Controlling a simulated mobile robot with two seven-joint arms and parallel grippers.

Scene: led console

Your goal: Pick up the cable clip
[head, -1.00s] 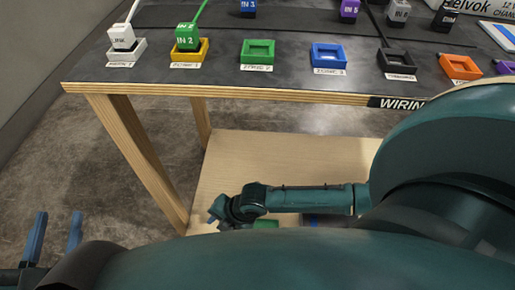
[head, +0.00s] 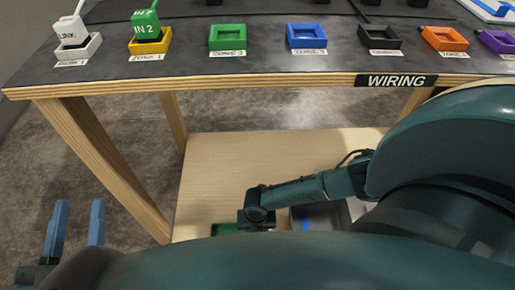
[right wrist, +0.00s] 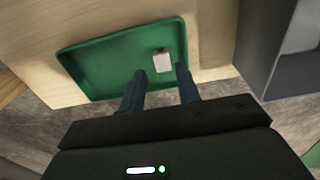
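A small pale grey block, which looks like the cable clip (right wrist: 162,60), lies in a shallow green tray (right wrist: 95,62) in the right wrist view. My right gripper (right wrist: 159,70) is open, its two dark fingers apart and pointing toward the tray, with the block just ahead between the tips and nearer the right finger. I cannot tell the remaining height. In the head view the tray (head: 226,230) is mostly hidden by my own body and the block does not show. My left gripper (head: 78,212) is open and empty at the lower left, over the floor.
The tray rests on a pale wooden lower shelf (head: 225,165) under the dark console tabletop (head: 190,66). A grey bin (right wrist: 285,45) stands right of the tray. Table legs (head: 100,165) flank the shelf on the left. Coloured sockets and plugs line the tabletop.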

